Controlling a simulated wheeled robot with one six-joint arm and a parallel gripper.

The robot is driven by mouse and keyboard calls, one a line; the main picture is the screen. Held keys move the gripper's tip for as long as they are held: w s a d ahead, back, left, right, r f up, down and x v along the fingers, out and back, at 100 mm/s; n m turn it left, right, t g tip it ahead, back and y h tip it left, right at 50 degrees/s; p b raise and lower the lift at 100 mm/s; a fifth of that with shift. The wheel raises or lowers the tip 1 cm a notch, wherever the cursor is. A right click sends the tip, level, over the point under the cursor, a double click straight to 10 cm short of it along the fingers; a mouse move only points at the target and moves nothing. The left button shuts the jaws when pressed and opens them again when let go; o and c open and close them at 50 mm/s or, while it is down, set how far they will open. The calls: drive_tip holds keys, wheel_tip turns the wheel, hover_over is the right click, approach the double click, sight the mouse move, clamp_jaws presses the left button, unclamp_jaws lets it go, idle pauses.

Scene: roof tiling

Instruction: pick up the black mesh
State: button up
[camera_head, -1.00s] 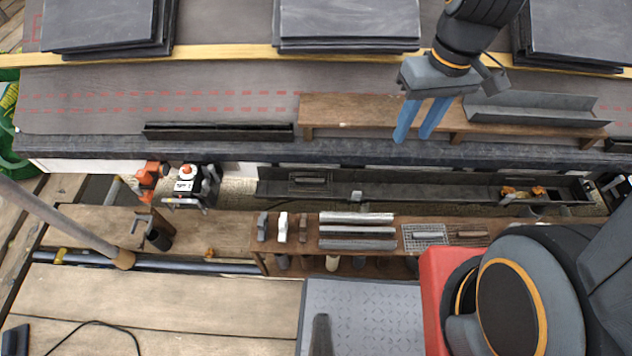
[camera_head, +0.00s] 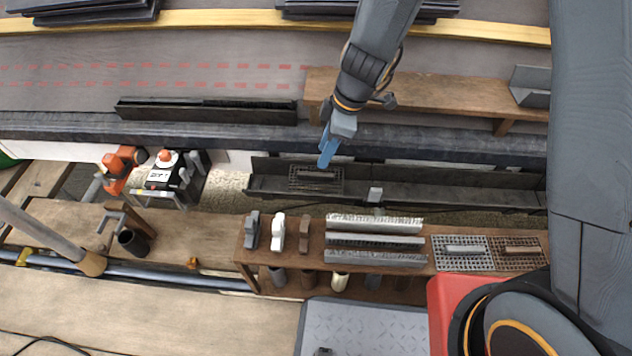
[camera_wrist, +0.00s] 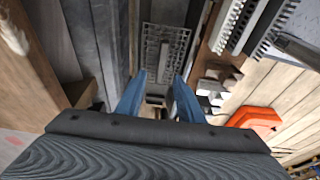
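The black mesh (camera_head: 316,179) is a dark grid panel with a raised bar along its middle. It lies in the dark gutter below the roof edge, left of the gutter's middle. My gripper (camera_head: 326,160) is just above the mesh in the head view, pointing down. In the wrist view the mesh (camera_wrist: 165,50) lies beyond the two blue fingertips (camera_wrist: 158,78). The fingers are apart with nothing between them, and a gap shows between them and the mesh. The mesh looks unheld.
The gutter (camera_head: 440,192) has a small grey bracket (camera_head: 375,194) right of the mesh. A wooden shelf (camera_head: 250,272) in front holds ridged strips, a grey mesh (camera_head: 462,254) and a brown mesh (camera_head: 517,254). A wooden bench (camera_head: 430,92) stands on the roof behind.

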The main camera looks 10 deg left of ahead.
sight(316, 173)
drive_tip(key=b+x, duration=0.2)
drive_tip(key=x, duration=0.5)
drive_tip(key=shift+s+f, duration=0.15)
drive_tip(key=shift+f, duration=0.25)
clamp_jaws()
